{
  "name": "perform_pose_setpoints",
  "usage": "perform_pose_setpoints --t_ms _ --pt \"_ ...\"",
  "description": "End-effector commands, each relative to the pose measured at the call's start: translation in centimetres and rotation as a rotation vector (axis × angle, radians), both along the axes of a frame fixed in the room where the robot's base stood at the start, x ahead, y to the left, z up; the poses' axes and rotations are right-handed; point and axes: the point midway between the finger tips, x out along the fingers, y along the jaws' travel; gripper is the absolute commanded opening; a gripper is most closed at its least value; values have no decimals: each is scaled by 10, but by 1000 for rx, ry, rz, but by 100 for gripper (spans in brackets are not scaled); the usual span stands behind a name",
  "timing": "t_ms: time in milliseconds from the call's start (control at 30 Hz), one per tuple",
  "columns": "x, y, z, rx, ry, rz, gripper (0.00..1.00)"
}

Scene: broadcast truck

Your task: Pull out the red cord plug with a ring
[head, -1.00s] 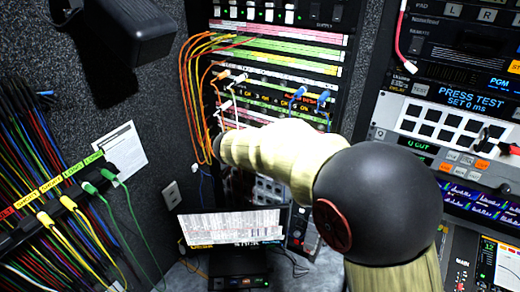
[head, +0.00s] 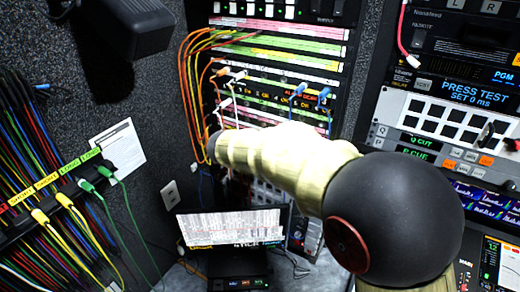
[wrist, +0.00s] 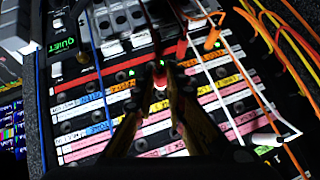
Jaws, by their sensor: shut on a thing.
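My gripper (wrist: 165,77) shows in the wrist view with its two dark fingers closed on a small red plug (wrist: 160,70) at the patch panel (wrist: 92,84). Most of the plug is hidden between the fingertips, and I cannot make out a ring on it. I cannot tell how deep it sits in its socket. In the head view my arm covers the gripper and the red plug; the panel's upper rows (head: 290,44) show above the arm.
An orange plug (wrist: 212,40) and a white plug (wrist: 268,139) sit to the right in the wrist view, with orange and white cords hanging close by. A blue cord (wrist: 98,60) runs at the left. A monitor (head: 232,230) stands below my arm in the head view.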

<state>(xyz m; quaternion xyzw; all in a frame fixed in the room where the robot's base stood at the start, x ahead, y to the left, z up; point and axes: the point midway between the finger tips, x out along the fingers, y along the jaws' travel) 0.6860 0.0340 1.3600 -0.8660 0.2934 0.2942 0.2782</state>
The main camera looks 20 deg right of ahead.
Motion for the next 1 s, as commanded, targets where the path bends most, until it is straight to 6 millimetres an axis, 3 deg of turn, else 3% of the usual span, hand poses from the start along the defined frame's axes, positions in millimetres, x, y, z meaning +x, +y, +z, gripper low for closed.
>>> perform_pose_setpoints --t_ms 1000 --pt "-14 14 -1 -1 0 0 0"
